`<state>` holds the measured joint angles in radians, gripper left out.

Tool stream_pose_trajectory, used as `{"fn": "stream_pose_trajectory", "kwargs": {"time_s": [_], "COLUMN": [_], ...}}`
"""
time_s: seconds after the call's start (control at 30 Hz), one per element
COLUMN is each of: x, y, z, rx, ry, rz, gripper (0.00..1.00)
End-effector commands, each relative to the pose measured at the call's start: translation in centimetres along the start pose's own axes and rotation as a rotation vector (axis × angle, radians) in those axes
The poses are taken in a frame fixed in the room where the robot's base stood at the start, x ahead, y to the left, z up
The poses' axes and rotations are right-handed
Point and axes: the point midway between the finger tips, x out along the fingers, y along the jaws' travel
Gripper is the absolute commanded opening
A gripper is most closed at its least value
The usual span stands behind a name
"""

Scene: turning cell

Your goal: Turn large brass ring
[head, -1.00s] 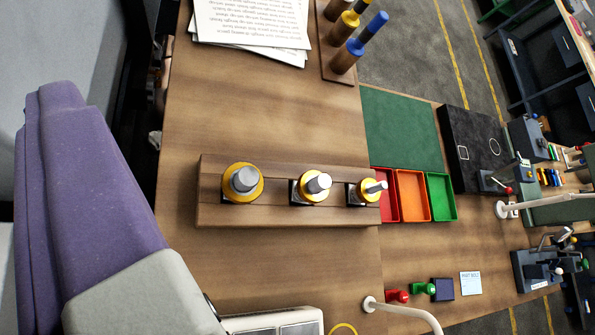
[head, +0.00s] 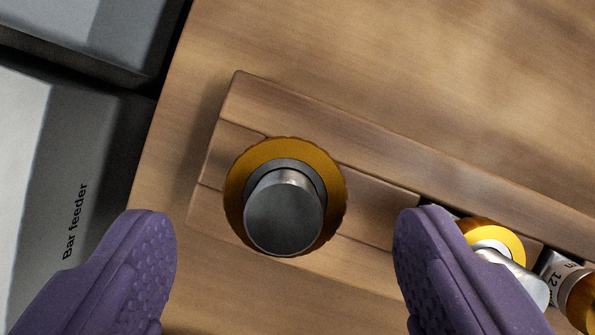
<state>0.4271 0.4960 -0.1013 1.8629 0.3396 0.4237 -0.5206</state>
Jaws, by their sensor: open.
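The large brass ring (head: 237,188) sits around a grey metal post (head: 285,215) at the left end of a wooden block (head: 380,165). My gripper (head: 275,245) is open, with one purple, dimpled finger at the lower left and the other at the lower right. The ring lies between and a little above the fingertips in the picture. Neither finger appears to touch it. The post's top hides the middle of the ring.
A smaller brass ring (head: 497,236) on its post is just beyond the right finger, partly hidden by it. Another brass part (head: 580,300) is cut off at the right edge. A grey bar feeder (head: 75,170) stands beyond the table's left edge. Bare wooden table (head: 450,70) lies above the block.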

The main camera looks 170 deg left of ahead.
Motion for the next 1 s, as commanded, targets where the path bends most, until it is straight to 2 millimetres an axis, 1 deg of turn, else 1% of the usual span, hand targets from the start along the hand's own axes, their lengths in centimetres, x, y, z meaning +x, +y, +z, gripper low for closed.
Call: {"fn": "stream_pose_trajectory", "kwargs": {"time_s": [0.03,0.1,0.2,0.47,0.57,0.6,0.67,0.7,0.73,1.0], "x": [0.8,1.6,2.3,2.5,2.5,2.5,2.5,2.5,2.4,2.4], "y": [0.0,0.0,0.0,0.0,0.0,0.0,0.0,0.0,0.0,-0.1], "z": [0.0,0.0,0.0,-0.1,-0.1,-0.1,-0.1,-0.1,-0.1,-0.1], "rx": [0.0,0.001,0.001,0.0,0.0,0.0,0.0,0.0,0.0,0.025], "ry": [-0.002,-0.001,0.0,0.001,0.001,0.001,0.001,0.001,0.001,0.001], "rz": [-0.001,0.0,0.0,0.0,0.0,0.0,0.0,0.0,0.0,0.011], "gripper": [0.76,0.76,0.76,0.76,0.55,0.46,0.32,0.23,0.19,0.19]}}
